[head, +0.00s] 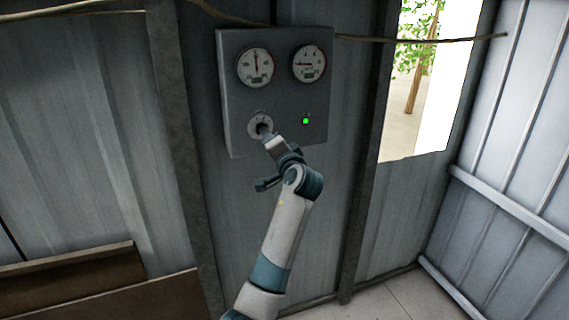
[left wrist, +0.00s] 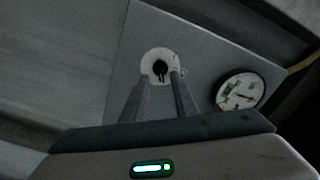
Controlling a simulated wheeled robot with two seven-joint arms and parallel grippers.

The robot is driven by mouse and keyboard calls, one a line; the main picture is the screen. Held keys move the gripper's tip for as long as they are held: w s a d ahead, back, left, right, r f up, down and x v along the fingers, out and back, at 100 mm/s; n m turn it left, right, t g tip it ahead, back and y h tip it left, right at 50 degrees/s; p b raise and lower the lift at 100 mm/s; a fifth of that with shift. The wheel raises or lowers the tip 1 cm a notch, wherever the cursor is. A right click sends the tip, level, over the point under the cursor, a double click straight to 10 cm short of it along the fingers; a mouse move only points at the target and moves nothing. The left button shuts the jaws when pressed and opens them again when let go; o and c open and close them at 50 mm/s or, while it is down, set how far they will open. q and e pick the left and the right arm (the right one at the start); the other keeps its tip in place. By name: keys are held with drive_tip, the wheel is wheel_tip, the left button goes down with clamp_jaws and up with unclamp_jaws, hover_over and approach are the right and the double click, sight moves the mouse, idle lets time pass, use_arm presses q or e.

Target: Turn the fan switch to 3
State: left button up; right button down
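The fan switch (head: 258,125) is a round pale dial with a dark knob, low on the left of a grey control box (head: 285,92). My left gripper (head: 266,136) reaches up to it from below and hides part of the dial. In the left wrist view the dial (left wrist: 160,66) shows straight ahead, with its dark knob between the tips of my left gripper (left wrist: 162,76). The fingers are apart, with a gap on both sides of the knob. I cannot read the switch setting. My right gripper is not in view.
Two round gauges, left (head: 257,67) and right (head: 308,64), sit above the switch. A green light (head: 306,121) glows to its right. The box hangs on a corrugated metal wall (head: 90,150) between dark posts. A cable (head: 420,40) crosses near its top.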

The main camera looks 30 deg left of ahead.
use_arm(q)
drive_tip(key=b+v, duration=0.3)
drive_tip(key=v, duration=1)
drive_tip(key=shift+b, duration=0.4)
drive_tip(key=shift+w+d+f, duration=0.1)
